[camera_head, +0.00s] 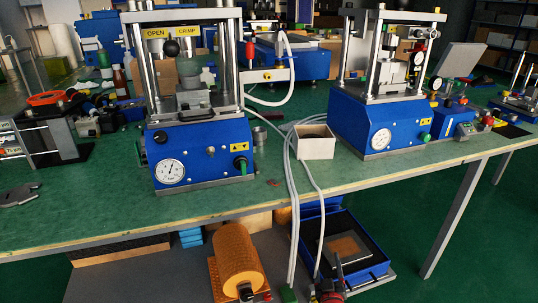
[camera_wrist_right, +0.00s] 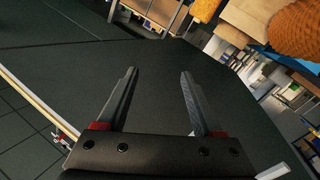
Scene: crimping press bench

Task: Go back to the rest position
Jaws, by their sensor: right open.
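My right gripper (camera_wrist_right: 158,76) shows in the right wrist view with its two dark fingers spread wide apart. It is open, and nothing is between the fingers. Beyond them is a dark, flat surface. My left gripper is in neither view. In the head view, a blue crimping press (camera_head: 200,155) stands on the green bench, with OPEN and CRIMP labels, a round gauge and a black ball knob. I see no gripper touching the press.
A second blue press (camera_head: 350,120) stands to the right, with a small open box (camera_head: 314,143) between them. Pale hoses hang over the front edge of the green bench (camera_head: 100,215). Below are an orange roll (camera_head: 237,258) and an open blue case (camera_head: 372,254).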

